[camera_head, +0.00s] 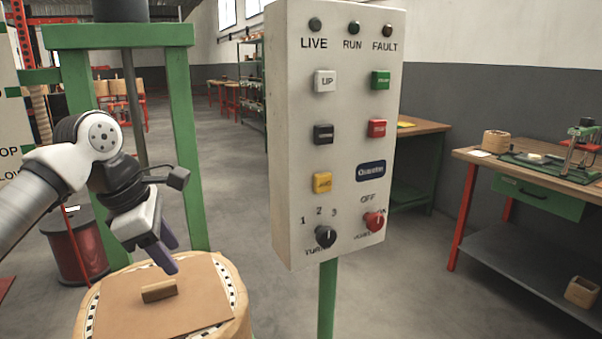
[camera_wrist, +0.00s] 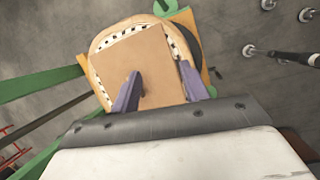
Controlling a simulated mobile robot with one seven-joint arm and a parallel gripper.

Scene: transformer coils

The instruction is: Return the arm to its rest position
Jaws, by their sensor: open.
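My gripper (camera_head: 168,252) shows at the lower left of the head view, with purple fingers pointing down. It is above a brown board (camera_head: 185,304) that lies on a round wooden coil former (camera_head: 238,325). A small wooden block (camera_head: 158,291) sits on the board, just below the fingertips. In the wrist view my gripper (camera_wrist: 167,82) has its two purple fingers spread, with the bare board (camera_wrist: 152,62) showing between them. The block is not clear in that view; the left finger may hide it. Nothing is held.
A control panel (camera_head: 335,130) on a green post (camera_head: 327,300) stands right of my arm. A green frame (camera_head: 185,130) rises behind the arm. A red spool (camera_head: 75,248) stands at left. A workbench (camera_head: 540,175) is at right. The floor between panel and bench is clear.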

